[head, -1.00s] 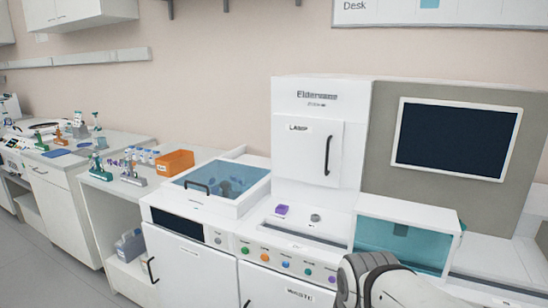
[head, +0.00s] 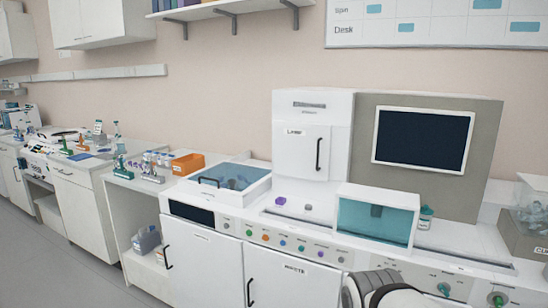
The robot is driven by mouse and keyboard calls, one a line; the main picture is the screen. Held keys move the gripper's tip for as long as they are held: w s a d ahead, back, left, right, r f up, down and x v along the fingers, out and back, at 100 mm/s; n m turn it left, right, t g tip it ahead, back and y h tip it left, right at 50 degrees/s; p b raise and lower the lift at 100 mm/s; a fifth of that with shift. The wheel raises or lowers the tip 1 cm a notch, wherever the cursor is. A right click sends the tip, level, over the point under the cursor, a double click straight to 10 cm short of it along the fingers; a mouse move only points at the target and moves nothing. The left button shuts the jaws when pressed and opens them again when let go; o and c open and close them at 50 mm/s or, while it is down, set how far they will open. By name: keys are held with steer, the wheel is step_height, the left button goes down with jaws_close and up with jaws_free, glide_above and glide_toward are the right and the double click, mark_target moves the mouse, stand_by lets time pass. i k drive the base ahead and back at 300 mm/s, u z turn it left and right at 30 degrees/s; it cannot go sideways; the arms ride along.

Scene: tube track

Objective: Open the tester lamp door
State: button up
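The tester (head: 290,108) is a tall white unit at the back of the counter. Its lamp door (head: 302,152) is a white panel with a label that looks like "LAMP" and a dark vertical handle (head: 319,154) on its right side. The door looks shut. Part of my arm shows at the bottom right of the head view, in front of the counter and well apart from the door. My gripper is not in view.
A teal-windowed box (head: 375,221) stands on the counter right of the door, below a dark screen (head: 423,140). A clear-lidded bin (head: 232,181) and an orange box (head: 188,164) are to the left. Cabinet doors (head: 283,279) with handles are below. Floor at lower left is clear.

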mark_target(301, 150)
steer(key=z, duration=0.2)
steer(key=i, duration=0.9)
steer(key=z, duration=2.05)
steer(key=k, duration=1.1)
steer(key=u, duration=0.75)
steer(key=i, duration=0.35)
steer(key=z, duration=0.05)
